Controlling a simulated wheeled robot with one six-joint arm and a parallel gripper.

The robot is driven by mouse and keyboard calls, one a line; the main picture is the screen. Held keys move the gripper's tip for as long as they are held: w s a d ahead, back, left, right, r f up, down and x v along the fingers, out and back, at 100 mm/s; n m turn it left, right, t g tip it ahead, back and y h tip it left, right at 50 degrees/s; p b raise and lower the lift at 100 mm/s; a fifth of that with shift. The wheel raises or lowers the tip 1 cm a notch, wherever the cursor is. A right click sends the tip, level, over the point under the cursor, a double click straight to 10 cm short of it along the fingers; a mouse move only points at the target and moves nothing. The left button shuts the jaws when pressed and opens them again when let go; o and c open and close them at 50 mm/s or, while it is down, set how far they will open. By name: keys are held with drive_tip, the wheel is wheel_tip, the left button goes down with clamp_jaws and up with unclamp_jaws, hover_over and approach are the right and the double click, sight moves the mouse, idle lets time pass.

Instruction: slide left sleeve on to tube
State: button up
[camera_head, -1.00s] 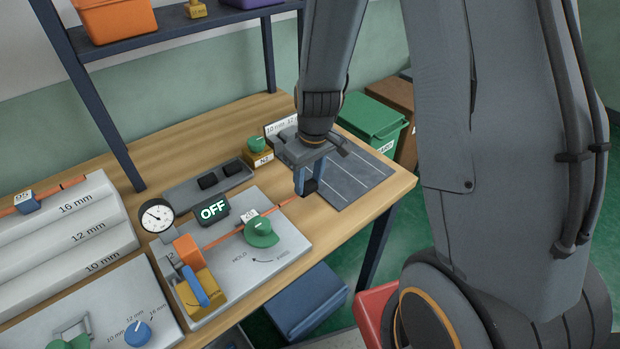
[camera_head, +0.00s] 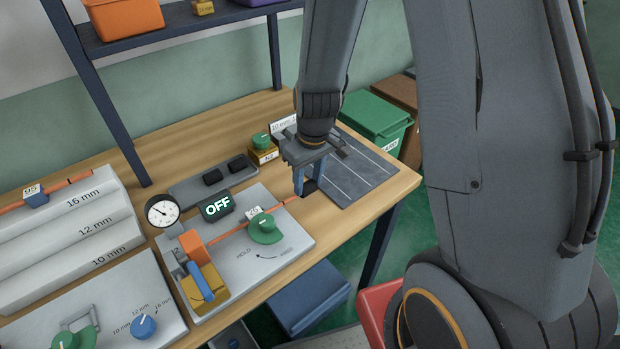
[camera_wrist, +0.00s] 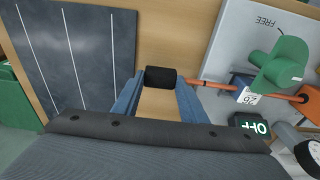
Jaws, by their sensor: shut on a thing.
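The black sleeve (camera_wrist: 161,77) sits between the fingertips of my gripper (camera_head: 311,190), which is shut on it. The thin orange tube (camera_head: 226,233) runs across the grey fixture plate (camera_head: 252,273). Its free right end reaches my gripper. In the wrist view the tube (camera_wrist: 217,86) lines up with the sleeve and comes right up to its side. I cannot tell whether the tip is inside the sleeve. An orange block (camera_head: 191,246) holds the tube's other end.
A grey tray (camera_head: 188,195) holds two black pieces. A dark lined mat (camera_head: 366,173) lies right of my gripper, near the table's edge. A green bin (camera_head: 375,119) is beyond.

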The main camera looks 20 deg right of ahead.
drive_tip(key=shift+s+a, duration=0.35)
drive_tip(key=shift+a, duration=0.25)
drive_tip(key=shift+s+a+f+p, duration=0.1)
drive_tip(key=shift+s+a+p, duration=0.05)
drive_tip(key=shift+a+p, duration=0.15)
drive_tip(key=shift+a, duration=0.15)
drive_tip(key=o, duration=0.8)
drive_tip(key=shift+s, duration=0.1)
drive_tip(key=shift+w+r, duration=0.2)
drive_tip(key=shift+r, duration=0.35)
drive_tip(key=shift+s+r+b, duration=0.55)
drive_tip(key=shift+r, duration=2.8)
drive_tip(key=s+d+r+m, duration=0.1)
drive_tip(key=s+d, duration=0.1)
drive_tip(key=s, duration=0.1)
drive_tip(key=s+d+r+m, duration=0.2)
drive_tip(key=s, duration=0.1)
drive_tip(key=s+d+r+m, duration=0.1)
drive_tip(key=s+d, duration=0.1)
drive_tip(key=s, duration=0.1)
drive_tip(key=shift+r+m+h, duration=0.2)
drive_tip(key=shift+m+h, duration=0.1)
